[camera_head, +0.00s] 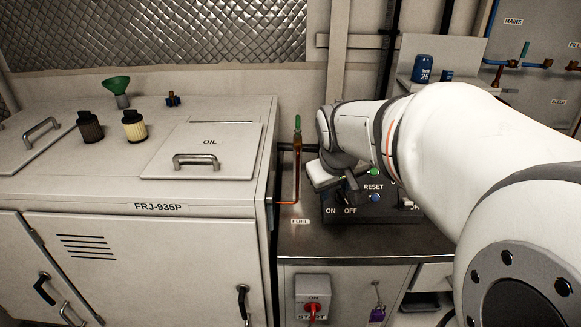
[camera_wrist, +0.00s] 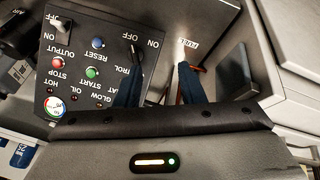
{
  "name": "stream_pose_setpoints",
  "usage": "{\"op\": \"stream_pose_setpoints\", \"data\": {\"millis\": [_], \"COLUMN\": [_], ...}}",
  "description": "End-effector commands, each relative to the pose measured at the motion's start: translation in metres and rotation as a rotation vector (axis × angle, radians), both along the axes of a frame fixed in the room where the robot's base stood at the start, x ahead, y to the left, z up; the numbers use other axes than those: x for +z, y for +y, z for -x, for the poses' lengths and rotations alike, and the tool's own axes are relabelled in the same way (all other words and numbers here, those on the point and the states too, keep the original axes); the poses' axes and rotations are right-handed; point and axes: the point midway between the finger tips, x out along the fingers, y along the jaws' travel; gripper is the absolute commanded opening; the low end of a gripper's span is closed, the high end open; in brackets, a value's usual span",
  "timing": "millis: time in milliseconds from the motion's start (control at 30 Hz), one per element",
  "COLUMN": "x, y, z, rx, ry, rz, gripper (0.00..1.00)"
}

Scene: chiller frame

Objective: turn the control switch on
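The dark control panel (camera_head: 372,209) stands on the bench in the head view and appears upside down in the wrist view (camera_wrist: 80,60). The control switch (camera_wrist: 136,58) is a small black lever beneath ON and OFF marks; which way it points is hard to tell. In the head view my arm hides the switch. My gripper (camera_wrist: 160,88) is open and empty, its two dark blue fingers apart. One finger is close to the control switch; the other is off the panel's side, near the orange fuel line. I cannot tell whether the finger touches the switch.
The panel also carries a blue RESET button (camera_wrist: 98,43), a green START button (camera_wrist: 92,72), a red STOP button (camera_wrist: 54,106) and an output switch (camera_wrist: 55,55). A red rotary switch (camera_head: 312,308) is below the bench.

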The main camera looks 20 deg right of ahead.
Motion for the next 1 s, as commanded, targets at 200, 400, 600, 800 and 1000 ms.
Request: {"op": "stream_pose_setpoints", "data": {"millis": [200, 400, 600, 800, 1000], "x": [-0.059, -0.072, -0.094, -0.121, -0.133], "y": [-0.047, -0.064, -0.073, -0.082, -0.086], "z": [-0.071, -0.094, -0.105, -0.117, -0.124], "rx": [0.038, 0.054, 0.054, 0.053, 0.053], "ry": [-0.024, -0.031, -0.027, -0.028, -0.03], "rz": [0.104, 0.14, 0.141, 0.141, 0.141], "gripper": [0.35, 0.35, 0.35, 0.35, 0.35]}}
